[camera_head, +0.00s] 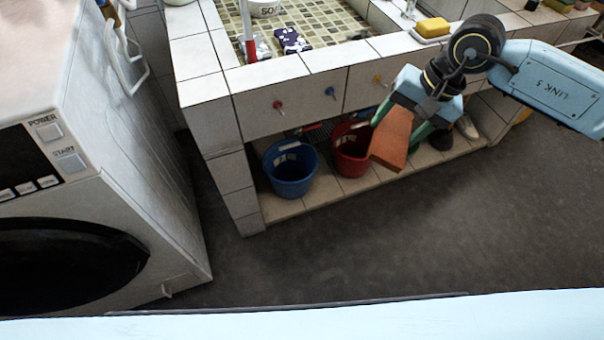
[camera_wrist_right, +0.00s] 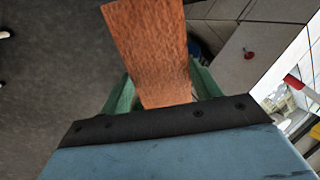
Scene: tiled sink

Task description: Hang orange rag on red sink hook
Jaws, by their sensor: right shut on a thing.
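The orange rag (camera_head: 391,138) hangs from my right gripper (camera_head: 400,112), which is shut on it, in front of the sink's tiled front. In the right wrist view the rag (camera_wrist_right: 152,45) stretches out from between the green fingers of the gripper (camera_wrist_right: 163,92). The red hook (camera_head: 278,104) is on the tiled front, to the left of the gripper and apart from the rag. It also shows in the right wrist view (camera_wrist_right: 249,55), to the right of the rag. My left gripper is not in view.
A blue bucket (camera_head: 290,170) and a red bucket (camera_head: 350,150) stand on the shelf below. A washing machine (camera_head: 120,190) stands at left. The grey floor between is clear.

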